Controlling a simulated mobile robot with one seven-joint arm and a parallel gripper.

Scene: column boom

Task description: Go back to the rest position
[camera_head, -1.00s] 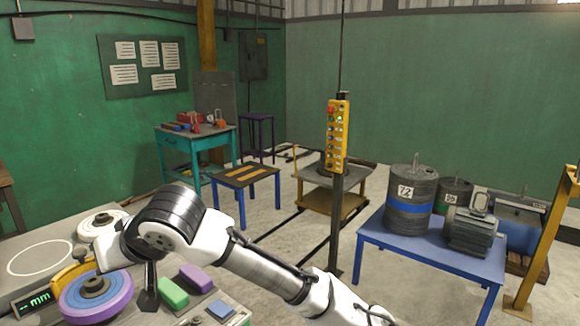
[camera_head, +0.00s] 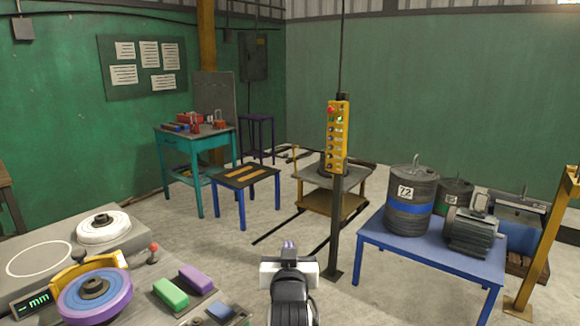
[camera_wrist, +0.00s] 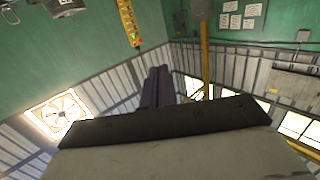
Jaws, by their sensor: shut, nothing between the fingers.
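My gripper (camera_head: 289,246) shows at the bottom middle of the head view, pointing away from me, with nothing held. Its fingers are together. In the wrist view the dark fingers (camera_wrist: 158,86) rise side by side and closed above the black edge of the gripper body. The wrist view appears upside down, with roof windows low in the picture. My gripper is in free air to the right of the bench and in front of the post with the yellow button box (camera_head: 338,137).
The bench (camera_head: 40,285) at left bears a purple-blue disc (camera_head: 95,300), a white disc (camera_head: 103,228), and green (camera_head: 170,293) and purple (camera_head: 195,278) blocks. At right, a blue table (camera_head: 430,262) carries a drum (camera_head: 411,200) and a motor (camera_head: 473,230). Open floor lies between.

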